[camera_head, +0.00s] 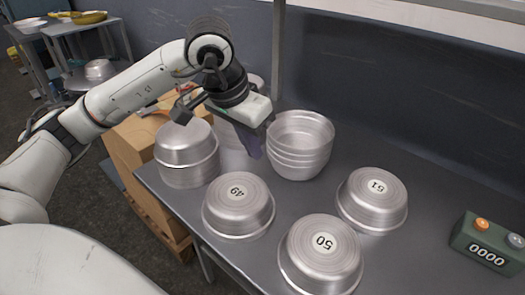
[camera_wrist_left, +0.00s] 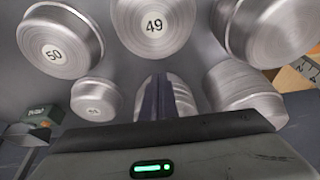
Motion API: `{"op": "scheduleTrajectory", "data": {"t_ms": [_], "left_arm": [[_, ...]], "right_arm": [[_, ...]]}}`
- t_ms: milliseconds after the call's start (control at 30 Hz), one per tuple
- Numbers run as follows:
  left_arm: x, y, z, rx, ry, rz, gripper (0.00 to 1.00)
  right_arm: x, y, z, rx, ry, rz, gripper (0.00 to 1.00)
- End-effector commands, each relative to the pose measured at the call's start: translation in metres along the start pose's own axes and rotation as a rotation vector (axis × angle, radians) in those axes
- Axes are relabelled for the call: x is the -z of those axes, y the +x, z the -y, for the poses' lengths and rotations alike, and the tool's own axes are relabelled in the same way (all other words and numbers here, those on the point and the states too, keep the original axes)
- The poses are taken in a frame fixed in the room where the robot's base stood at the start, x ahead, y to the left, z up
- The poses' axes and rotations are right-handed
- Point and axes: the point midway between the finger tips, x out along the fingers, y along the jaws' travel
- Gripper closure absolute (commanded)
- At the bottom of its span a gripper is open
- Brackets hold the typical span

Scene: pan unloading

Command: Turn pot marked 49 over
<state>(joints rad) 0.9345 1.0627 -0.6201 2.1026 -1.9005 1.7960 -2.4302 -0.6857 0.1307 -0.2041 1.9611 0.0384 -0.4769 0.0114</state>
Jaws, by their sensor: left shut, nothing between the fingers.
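The pot marked 49 (camera_head: 238,201) stands upside down on the grey table, its labelled base facing up. It also shows at the top middle of the left wrist view (camera_wrist_left: 155,24). My left gripper (camera_head: 251,146) is shut and empty, above and behind this pot in the head view and clear of it. Its dark fingers (camera_wrist_left: 159,98) lie together in the left wrist view. My right gripper is not in view.
A nested stack of pots (camera_head: 300,150) and stacked pots (camera_head: 186,160) stand behind. A green counter box (camera_head: 487,246) is far right. A cardboard box (camera_head: 130,150) is left of the table.

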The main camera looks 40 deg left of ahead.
Motion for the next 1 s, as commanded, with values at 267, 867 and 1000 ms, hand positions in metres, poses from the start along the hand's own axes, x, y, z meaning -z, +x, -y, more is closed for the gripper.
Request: {"op": "scheduleTrajectory", "data": {"t_ms": [267,867,1000], "left_arm": [[-0.001,0.053,-0.002,-0.006,-0.003,0.006,1.00],[0.000,0.084,-0.002,-0.006,-0.003,0.001,1.00],[-0.005,0.084,-0.001,-0.005,-0.002,0.000,1.00]], "right_arm": [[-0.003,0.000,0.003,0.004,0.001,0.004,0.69],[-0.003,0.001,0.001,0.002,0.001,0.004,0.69],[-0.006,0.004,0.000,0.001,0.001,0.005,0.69]]}}
